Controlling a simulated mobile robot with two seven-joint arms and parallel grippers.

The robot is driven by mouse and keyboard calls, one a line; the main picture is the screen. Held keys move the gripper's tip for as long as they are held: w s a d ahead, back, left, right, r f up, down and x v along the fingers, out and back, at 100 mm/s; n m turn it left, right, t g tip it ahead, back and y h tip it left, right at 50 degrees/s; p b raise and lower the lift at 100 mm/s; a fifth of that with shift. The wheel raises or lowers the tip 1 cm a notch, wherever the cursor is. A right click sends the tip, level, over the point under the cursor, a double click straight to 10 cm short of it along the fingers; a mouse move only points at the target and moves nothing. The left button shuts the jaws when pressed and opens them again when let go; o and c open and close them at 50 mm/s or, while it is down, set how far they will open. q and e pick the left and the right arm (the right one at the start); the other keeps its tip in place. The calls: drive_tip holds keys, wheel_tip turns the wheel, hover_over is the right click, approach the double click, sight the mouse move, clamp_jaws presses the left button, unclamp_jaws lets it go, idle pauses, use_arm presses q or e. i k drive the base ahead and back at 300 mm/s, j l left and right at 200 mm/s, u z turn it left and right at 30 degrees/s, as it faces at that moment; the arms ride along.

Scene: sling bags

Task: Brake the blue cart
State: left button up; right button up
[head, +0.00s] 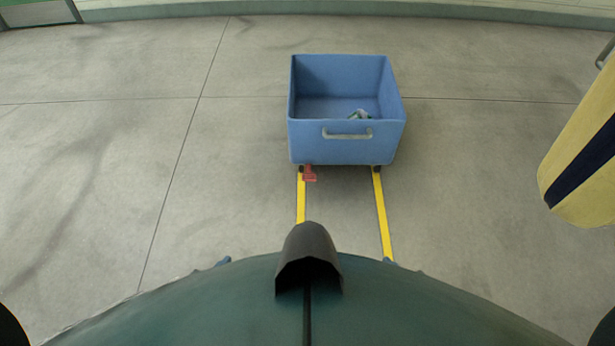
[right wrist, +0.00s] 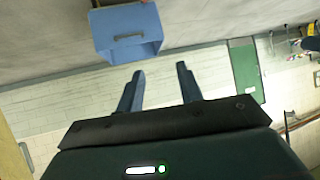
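The blue cart (head: 345,143) stands on the floor ahead, open at the top, with a grey handle (head: 347,134) on its near side. A red pedal (head: 309,174) sticks out low at the cart's near left corner, by a wheel. The cart also shows at the top of the right wrist view (right wrist: 127,32). My right gripper (right wrist: 160,71) is open and empty, apart from the cart. In the head view, only small blue tips show past my body, seemingly my left gripper (head: 222,262) and right gripper (head: 389,262); the left one's opening is hidden.
Two yellow floor lines (head: 383,215) run from the cart toward me. A yellow post with a dark band (head: 585,160) stands at the right. The floor around the cart is clear.

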sight(308, 176)
drive_tip(key=i+j, duration=0.2)
drive_tip(key=j, duration=0.2)
drive_tip(key=i+j, duration=0.25)
drive_tip(key=i+j+z, duration=0.1)
drive_tip(key=j, duration=0.4)
drive_tip(key=i+j, duration=0.5)
drive_tip(key=i, duration=0.8)
